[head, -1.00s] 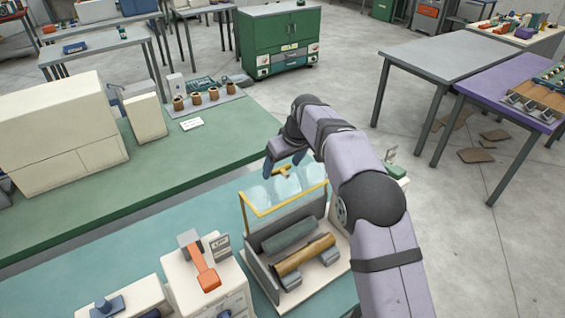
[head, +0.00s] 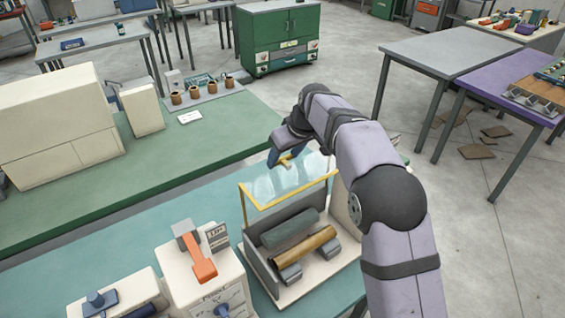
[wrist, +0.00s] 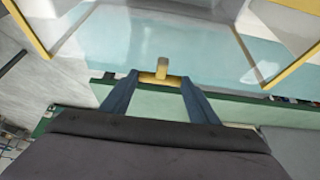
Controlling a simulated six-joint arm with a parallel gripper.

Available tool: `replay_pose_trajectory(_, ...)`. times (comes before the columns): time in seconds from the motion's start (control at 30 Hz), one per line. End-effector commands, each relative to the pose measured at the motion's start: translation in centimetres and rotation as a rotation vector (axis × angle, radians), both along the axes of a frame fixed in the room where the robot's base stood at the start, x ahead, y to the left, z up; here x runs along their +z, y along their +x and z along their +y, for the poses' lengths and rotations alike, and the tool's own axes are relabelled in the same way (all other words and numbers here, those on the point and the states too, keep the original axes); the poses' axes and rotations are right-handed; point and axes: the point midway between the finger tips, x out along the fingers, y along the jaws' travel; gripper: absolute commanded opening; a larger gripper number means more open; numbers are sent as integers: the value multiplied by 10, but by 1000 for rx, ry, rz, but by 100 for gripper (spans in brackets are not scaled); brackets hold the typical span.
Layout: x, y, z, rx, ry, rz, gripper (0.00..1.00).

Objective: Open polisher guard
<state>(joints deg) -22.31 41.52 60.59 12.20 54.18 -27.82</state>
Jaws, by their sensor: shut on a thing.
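The polisher (head: 262,268) stands on the teal bench, with a dark green roller and a brown roller in its bed. Its guard (head: 262,205) is a clear panel in a yellow frame, tilted up above the rollers and sloping away behind them. A small yellow handle (head: 288,160) sits at the guard's far edge. My gripper (head: 280,156) is at this handle, reaching in from behind and right. In the wrist view my blue fingers (wrist: 160,80) are on either side of the handle, shut on it. The near finger partly hides the handle in the head view.
A cream machine with an orange lever (head: 203,268) stands just left of the polisher. Behind is a green-topped bench (head: 150,165) with a cream cabinet and several brown cups. The floor to the right is mostly clear.

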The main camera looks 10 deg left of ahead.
Motion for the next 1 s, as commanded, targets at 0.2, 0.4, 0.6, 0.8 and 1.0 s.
replay_pose_trajectory(0.2,-2,-9,-10,-3,32,-33,14)
replay_pose_trajectory(0.4,2,-20,-20,-2,29,-31,14)
replay_pose_trajectory(0.6,3,-22,-21,0,27,-28,14)
replay_pose_trajectory(0.8,2,-22,-21,0,26,-26,73)
replay_pose_trajectory(1.0,3,-21,-21,0,28,-30,73)
